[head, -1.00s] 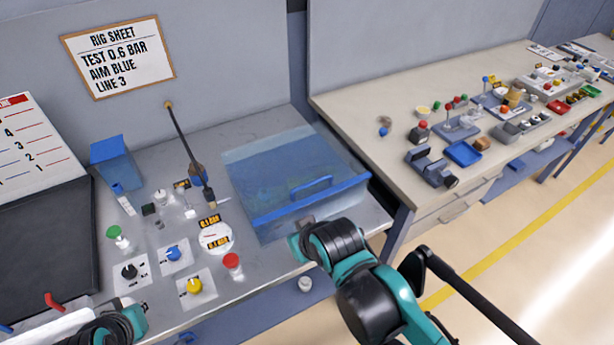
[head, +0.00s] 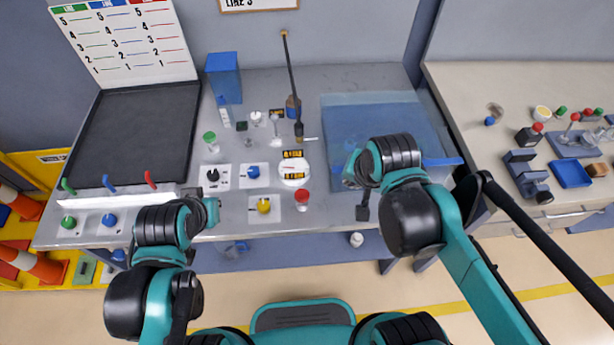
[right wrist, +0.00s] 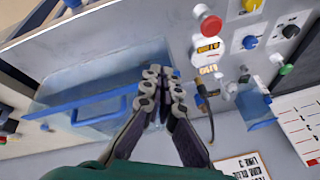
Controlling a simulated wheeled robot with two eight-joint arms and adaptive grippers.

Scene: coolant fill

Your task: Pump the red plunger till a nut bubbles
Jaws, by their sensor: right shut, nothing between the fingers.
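The red plunger (head: 302,197) stands upright on the bench, right of the yellow knob; it also shows at the top of the right wrist view (right wrist: 209,24). The round gauge (head: 294,173) is just behind it. The clear blue tank (head: 375,112) is to the right; no nut or bubble can be made out in it. My right gripper (head: 363,207) is shut and empty, right of the plunger and apart from it, near the tank's front. Its fingers (right wrist: 162,88) show close together before the tank. My left gripper (head: 212,208) is left of the plunger; its fingers are unclear.
Yellow (head: 264,205), blue (head: 253,171) and black (head: 213,175) knobs sit left of the plunger. A black tray (head: 130,140) fills the left. A side bench (head: 475,95) with small parts is at right.

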